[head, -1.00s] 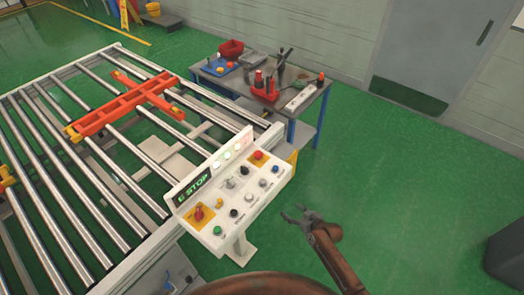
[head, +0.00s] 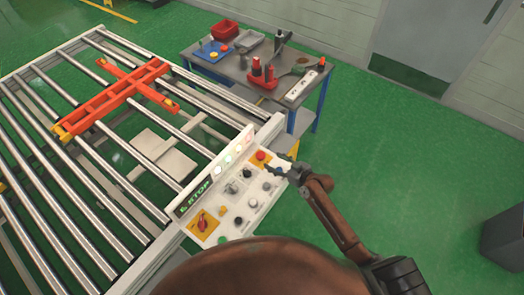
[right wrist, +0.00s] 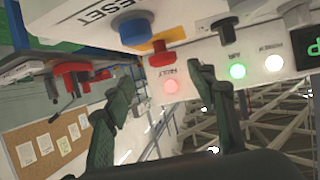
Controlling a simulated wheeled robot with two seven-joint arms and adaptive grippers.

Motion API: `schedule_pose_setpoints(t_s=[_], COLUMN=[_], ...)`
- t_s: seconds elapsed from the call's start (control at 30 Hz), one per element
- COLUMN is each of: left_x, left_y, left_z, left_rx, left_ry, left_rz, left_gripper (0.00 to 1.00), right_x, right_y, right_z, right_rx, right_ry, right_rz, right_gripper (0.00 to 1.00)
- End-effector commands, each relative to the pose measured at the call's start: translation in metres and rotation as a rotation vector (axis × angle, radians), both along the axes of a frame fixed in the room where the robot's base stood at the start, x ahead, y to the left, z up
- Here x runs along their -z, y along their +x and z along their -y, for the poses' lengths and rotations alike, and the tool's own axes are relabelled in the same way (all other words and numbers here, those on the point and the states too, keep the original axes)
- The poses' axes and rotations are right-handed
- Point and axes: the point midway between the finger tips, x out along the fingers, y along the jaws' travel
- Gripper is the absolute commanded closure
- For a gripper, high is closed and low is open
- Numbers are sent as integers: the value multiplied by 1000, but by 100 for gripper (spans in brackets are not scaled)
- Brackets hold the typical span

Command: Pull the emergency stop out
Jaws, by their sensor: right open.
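The emergency stop, a red mushroom button (head: 261,155) on a yellow plate, sits at the far right corner of the white control panel (head: 236,222). In the right wrist view the red button (right wrist: 161,53) shows at upper centre, seen from the side. My right gripper (head: 281,160) is open beside this corner, fingers towards the button. In the wrist view its two dark green fingers (right wrist: 160,82) are spread, with the button just past the tips and between them; I see no contact. My left gripper is not in view.
A red knob (head: 202,222) on another yellow plate and several buttons are on the panel. A display reads E STOP. A roller conveyor (head: 110,190) with an orange frame (head: 110,100) is at left; a work table (head: 240,80) with tools stands behind.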

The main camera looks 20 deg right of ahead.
Motion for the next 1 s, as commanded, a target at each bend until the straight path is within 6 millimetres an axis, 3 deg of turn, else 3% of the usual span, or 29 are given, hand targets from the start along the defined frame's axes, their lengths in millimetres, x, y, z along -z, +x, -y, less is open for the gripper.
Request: schedule_pose_setpoints(t_s=[0.37,0.47,0.73,0.87,1.0], left_x=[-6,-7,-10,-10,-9], left_y=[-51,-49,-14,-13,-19], left_z=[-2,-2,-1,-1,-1], left_rx=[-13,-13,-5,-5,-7], left_ry=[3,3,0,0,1], left_rz=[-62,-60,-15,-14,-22], left_gripper=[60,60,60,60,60], right_x=[20,24,28,28,28], right_y=[47,54,59,59,59], right_z=[-30,-34,-36,-35,-35], right_rx=[-6,-6,-4,-3,-3], right_ry=[2,1,1,1,1], right_rz=[-1,-1,0,-1,-1], right_gripper=[48,48,48,49,59])
